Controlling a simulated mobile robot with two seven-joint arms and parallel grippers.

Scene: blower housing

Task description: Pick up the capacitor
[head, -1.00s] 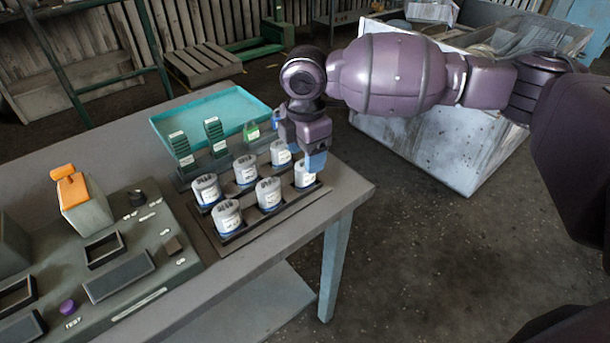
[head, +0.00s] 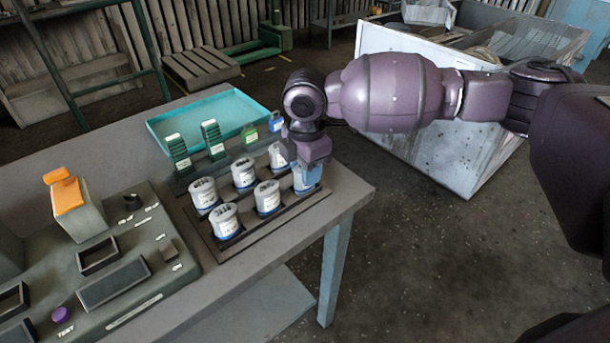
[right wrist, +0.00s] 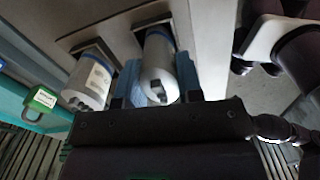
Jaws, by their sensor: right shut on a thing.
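Several white capacitors with blue lower bands stand upright in a dark rack (head: 289,209) on the table. My right gripper (head: 307,180) is over the rack's right end, pointing down, with its blue fingers around the capacitor there, which they mostly hide in the head view. In the right wrist view this capacitor (right wrist: 158,62) lies between the two blue fingers (right wrist: 158,82), its base still at a rack socket. A neighbouring capacitor (right wrist: 88,80) stands beside it, clear of the fingers. My left gripper is not in view.
Other capacitors (head: 267,197) stand close to the gripper. Behind the rack are dark green upright parts (head: 213,138), a green tagged part (head: 250,134) and a teal tray (head: 235,100). A grey fixture with an orange-topped block (head: 76,208) is at left. A large bin (head: 440,140) stands behind my arm.

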